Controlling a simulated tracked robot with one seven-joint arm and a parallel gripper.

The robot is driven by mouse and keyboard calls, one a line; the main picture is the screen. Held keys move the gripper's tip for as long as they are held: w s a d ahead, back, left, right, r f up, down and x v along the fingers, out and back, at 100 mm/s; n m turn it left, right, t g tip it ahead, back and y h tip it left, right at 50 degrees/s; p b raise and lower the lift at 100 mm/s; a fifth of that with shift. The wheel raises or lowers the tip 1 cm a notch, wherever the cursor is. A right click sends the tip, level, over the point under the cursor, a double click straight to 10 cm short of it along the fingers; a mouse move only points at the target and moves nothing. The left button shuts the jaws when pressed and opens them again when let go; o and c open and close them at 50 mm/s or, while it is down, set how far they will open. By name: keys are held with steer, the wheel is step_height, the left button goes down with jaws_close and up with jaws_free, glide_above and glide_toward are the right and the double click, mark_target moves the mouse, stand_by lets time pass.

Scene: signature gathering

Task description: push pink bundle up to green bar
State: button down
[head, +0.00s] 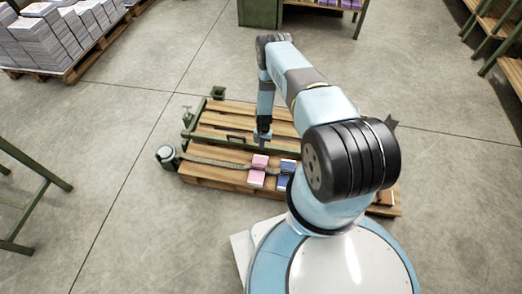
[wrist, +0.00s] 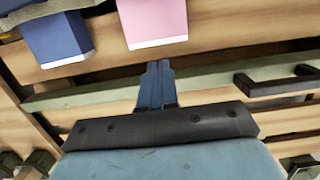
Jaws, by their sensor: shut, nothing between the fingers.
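The pink bundle (head: 257,178) lies on the wooden slatted bench, with a strap across its middle. Its near end also shows at the top of the wrist view (wrist: 154,20). The green bar (head: 217,145) runs across the bench behind the bundle, and it also shows in the wrist view (wrist: 95,96). Bare wood separates bundle and bar. My gripper (head: 263,139) is shut and empty, pointing down near the bar on the bundle's far side. In the wrist view its fingertips (wrist: 158,63) appear just short of the pink bundle, with no contact visible.
A blue bundle (head: 282,181) lies right of the pink one, partly hidden by my arm; it also shows in the wrist view (wrist: 57,36). A dark handle (head: 237,138) stands by the bar. The strap (head: 208,162) runs left to a round reel (head: 166,154).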

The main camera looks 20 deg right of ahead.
mark_target(258, 166)
steer(key=s+a, duration=0.1)
steer(key=s, duration=0.2)
steer(key=s+a, duration=0.2)
steer(key=s, duration=0.1)
steer(key=s+a, duration=0.2)
steer(key=s, duration=0.1)
steer(key=shift+s+a, duration=0.1)
steer(key=shift+s, duration=0.05)
steer(key=shift+f, duration=0.7)
steer(key=shift+w, duration=0.2)
